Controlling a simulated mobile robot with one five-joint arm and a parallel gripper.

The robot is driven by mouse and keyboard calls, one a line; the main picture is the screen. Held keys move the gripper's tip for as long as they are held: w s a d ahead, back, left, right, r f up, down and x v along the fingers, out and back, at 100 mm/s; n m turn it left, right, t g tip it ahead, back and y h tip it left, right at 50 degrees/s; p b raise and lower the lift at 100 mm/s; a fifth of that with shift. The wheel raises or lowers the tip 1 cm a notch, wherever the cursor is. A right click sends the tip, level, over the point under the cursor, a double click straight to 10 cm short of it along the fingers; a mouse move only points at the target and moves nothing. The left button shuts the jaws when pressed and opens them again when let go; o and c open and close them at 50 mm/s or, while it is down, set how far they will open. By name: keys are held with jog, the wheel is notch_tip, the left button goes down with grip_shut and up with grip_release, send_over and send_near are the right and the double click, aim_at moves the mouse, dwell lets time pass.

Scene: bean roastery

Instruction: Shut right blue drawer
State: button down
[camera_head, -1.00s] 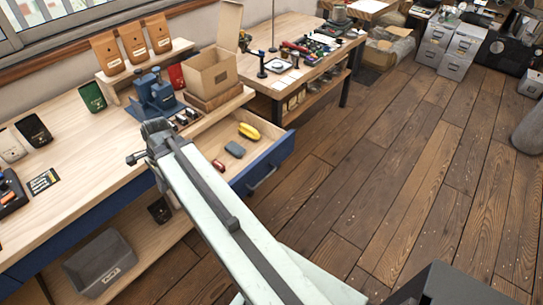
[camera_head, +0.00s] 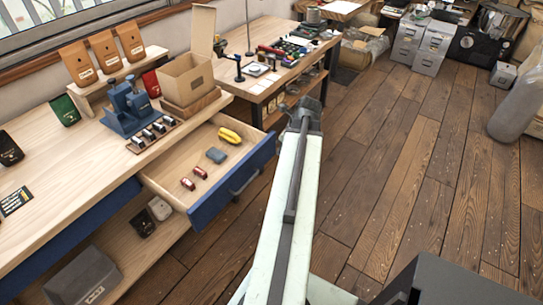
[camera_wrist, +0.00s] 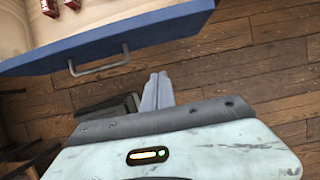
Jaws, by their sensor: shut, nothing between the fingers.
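The right blue drawer (camera_head: 233,183) is pulled out from the wooden bench, with its blue front facing right and a metal handle (camera_head: 245,182) on it. Inside lie a yellow item (camera_head: 230,135), a grey block (camera_head: 216,155) and small red items (camera_head: 194,178). In the wrist view the drawer front (camera_wrist: 130,40) and its handle (camera_wrist: 98,64) are at the upper left. My gripper (camera_wrist: 157,78) is shut and empty, just outside the drawer front, right of the handle and apart from it. In the head view my arm's end (camera_head: 301,117) is right of the drawer's far corner.
The bench top (camera_head: 60,165) holds a blue device (camera_head: 127,107), an open cardboard box (camera_head: 186,77) and several coffee bags. A second table (camera_head: 290,70) stands behind the drawer. A grey bin (camera_head: 85,280) sits on the lower shelf.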

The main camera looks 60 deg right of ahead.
aim_at(266, 157)
jog(key=shift+w+d+f+b, duration=0.15)
jog(key=shift+w+f+b, duration=1.75)
jog(key=shift+f, duration=0.25)
jog(key=shift+w+d+f+b, duration=0.1)
jog(key=shift+w+f+b, duration=1.75)
jog(key=shift+f, duration=0.25)
